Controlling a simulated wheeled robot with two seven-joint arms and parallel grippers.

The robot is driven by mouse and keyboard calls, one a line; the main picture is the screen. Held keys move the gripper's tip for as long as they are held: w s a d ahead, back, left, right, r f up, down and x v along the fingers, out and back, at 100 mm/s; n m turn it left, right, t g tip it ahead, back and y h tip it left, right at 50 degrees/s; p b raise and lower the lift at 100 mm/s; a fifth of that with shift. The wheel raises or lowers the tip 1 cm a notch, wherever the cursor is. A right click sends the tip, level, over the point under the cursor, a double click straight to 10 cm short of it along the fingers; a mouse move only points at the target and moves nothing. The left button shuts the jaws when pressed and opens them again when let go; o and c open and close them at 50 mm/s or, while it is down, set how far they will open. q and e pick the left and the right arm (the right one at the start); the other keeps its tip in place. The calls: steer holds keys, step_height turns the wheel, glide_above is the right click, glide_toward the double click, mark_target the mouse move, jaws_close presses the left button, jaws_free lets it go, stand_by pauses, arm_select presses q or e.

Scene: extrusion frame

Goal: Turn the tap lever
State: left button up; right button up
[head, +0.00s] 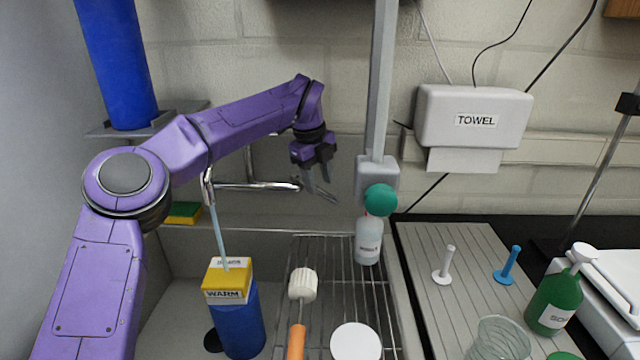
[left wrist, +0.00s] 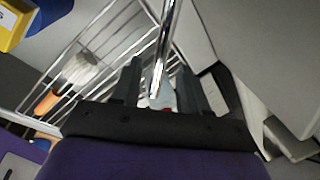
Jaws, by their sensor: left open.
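The chrome tap (head: 250,186) is on the back wall of the sink, with a horizontal body and a spout at its left end. Its thin lever (head: 322,193) sticks out at the right end, by my left gripper (head: 317,178). In the left wrist view, the chrome lever (left wrist: 163,50) lies between the two dark fingers of my open gripper (left wrist: 160,85), with a gap on either side. I cannot tell whether a finger touches it. A pale blue stream (head: 217,232) runs from the spout to a blue container (head: 239,325) with a yellow "WARM" top. My right gripper is out of view.
A grey post (head: 383,80) with a green ball (head: 380,199) stands right of the gripper. A white bottle (head: 368,243) and an orange-handled brush (head: 302,288) are on the wire rack (head: 330,245). A towel dispenser (head: 474,118) hangs at right.

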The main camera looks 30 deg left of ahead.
arm_select(q)
steer(key=shift+w+f, duration=0.25)
steer(key=shift+f, duration=0.75)
steer(key=shift+s, duration=0.15)
steer(key=shift+r, duration=0.1)
jaws_close()
